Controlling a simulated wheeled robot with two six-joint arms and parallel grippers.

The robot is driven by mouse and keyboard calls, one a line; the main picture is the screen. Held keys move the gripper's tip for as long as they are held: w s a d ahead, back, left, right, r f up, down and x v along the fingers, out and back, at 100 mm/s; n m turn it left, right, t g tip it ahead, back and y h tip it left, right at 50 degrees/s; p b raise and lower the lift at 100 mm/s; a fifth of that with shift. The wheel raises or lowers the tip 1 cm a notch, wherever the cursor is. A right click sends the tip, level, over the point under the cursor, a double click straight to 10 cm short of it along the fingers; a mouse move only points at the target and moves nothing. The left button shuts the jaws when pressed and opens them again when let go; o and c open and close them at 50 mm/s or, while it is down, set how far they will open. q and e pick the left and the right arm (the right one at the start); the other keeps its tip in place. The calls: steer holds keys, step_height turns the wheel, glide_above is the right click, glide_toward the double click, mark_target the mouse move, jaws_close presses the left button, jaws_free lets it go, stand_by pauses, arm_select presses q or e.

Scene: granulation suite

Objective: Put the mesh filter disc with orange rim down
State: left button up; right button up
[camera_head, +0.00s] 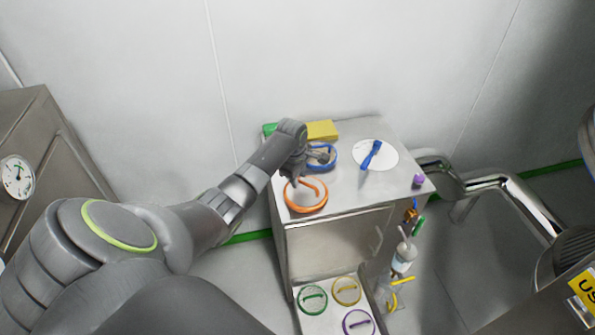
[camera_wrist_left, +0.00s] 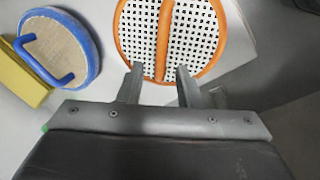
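The mesh filter disc with orange rim (camera_head: 319,204) appears to rest flat at the front left of the steel bench top. In the left wrist view, its white perforated mesh and orange bar handle (camera_wrist_left: 164,38) show, with its top cut off. My left gripper (camera_head: 300,178) is at the disc's far side. In the left wrist view, its two fingers (camera_wrist_left: 160,82) are spread apart, one on each side of the handle's near end, with gaps between. The fingertips look close to the disc; whether they touch it I cannot tell. My right gripper is not in view.
A blue-rimmed disc (camera_wrist_left: 63,45) lies behind the orange one, near a yellow block (camera_head: 322,130). A blue tool (camera_head: 371,155) lies on a white round plate (camera_head: 386,160). A purple item (camera_head: 418,181) stands at the right edge. Green, yellow and purple discs sit on a lower shelf (camera_head: 325,320).

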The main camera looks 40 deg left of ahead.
mark_target(295, 193)
arm_select(q)
step_height(295, 193, up, 12)
steer(key=s, duration=0.2)
steer(key=shift+d+f, duration=0.15)
steer(key=shift+f, duration=0.05)
stand_by(0.6)
